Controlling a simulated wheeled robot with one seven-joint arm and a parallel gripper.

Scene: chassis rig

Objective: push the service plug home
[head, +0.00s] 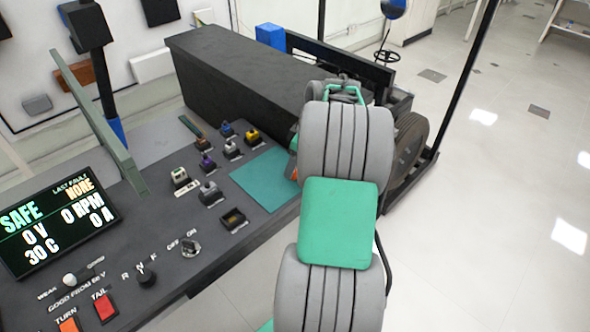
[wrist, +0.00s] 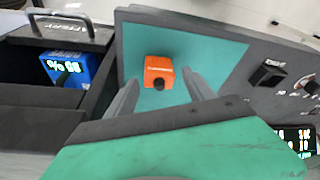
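An orange block with a dark round knob, likely the service plug (wrist: 158,67), is over the teal mat (wrist: 210,50) in the wrist view. I cannot tell whether it rests on the mat. My gripper (wrist: 160,80) is open, with one finger on each side of the block and a gap showing on both sides. In the head view my arm covers the gripper and most of that area. Only a bit of orange shows at the arm's left edge, beside the teal mat (head: 262,180). I cannot make out a socket for the plug.
A blue battery-like box (wrist: 70,68) sits in a dark bay left of the mat. Several small coloured connectors and a switch (head: 190,247) stand on the bench. A display (head: 57,222) reads SAFE, 0 V, 0 RPM. A long black box (head: 250,80) lies behind.

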